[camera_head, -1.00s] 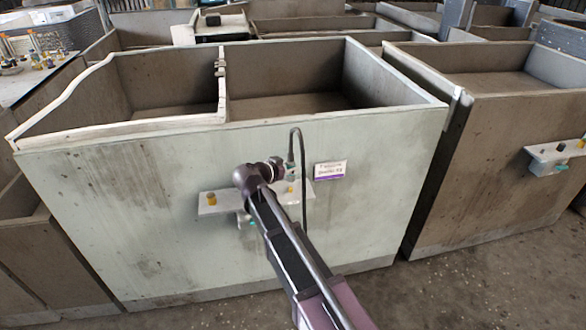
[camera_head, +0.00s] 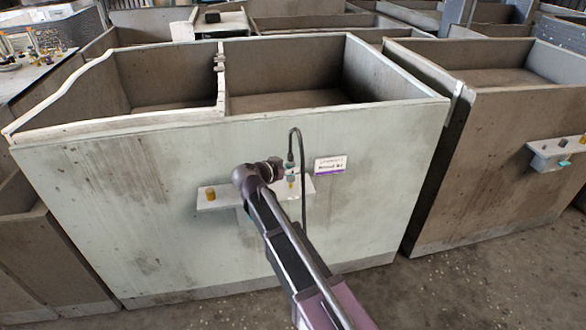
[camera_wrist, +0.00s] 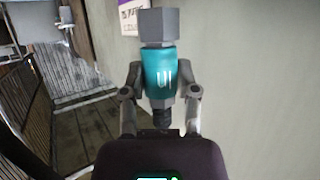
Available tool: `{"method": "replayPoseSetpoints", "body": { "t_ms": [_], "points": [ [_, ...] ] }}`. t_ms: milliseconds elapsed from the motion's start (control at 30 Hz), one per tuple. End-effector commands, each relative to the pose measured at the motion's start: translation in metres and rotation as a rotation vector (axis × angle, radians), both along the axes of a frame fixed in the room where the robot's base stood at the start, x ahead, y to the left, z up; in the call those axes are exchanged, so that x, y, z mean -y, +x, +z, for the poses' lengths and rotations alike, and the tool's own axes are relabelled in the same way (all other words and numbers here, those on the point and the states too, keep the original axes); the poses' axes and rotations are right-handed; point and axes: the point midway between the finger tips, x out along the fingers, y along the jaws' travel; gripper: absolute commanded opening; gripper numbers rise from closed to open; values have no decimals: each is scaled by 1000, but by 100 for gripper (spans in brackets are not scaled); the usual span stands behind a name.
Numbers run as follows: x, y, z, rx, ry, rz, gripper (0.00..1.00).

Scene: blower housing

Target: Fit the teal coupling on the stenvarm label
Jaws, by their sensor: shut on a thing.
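The teal coupling (camera_wrist: 161,73) is in the middle of the wrist view, upright, with grey block-like ends and white marks on its body. My gripper (camera_wrist: 160,82) is shut on it, one finger on each side. A white and purple label (camera_head: 331,166) is on that wall just right of the gripper. Its edge also shows at the top of the wrist view (camera_wrist: 131,17); its text is unreadable to me.
A black hose (camera_head: 303,185) hangs between gripper and label. A brown housing (camera_head: 500,190) with a similar ledge (camera_head: 556,153) stands at the right.

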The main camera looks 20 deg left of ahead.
Motion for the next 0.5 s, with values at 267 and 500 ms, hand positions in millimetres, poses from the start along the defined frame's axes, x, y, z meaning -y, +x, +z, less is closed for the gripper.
{"method": "replayPoseSetpoints", "body": {
  "t_ms": [267,500],
  "points": [
    [0,0,-2,1,-1,1,0],
    [-1,0,-7,1,-1,1,0]
  ]
}}
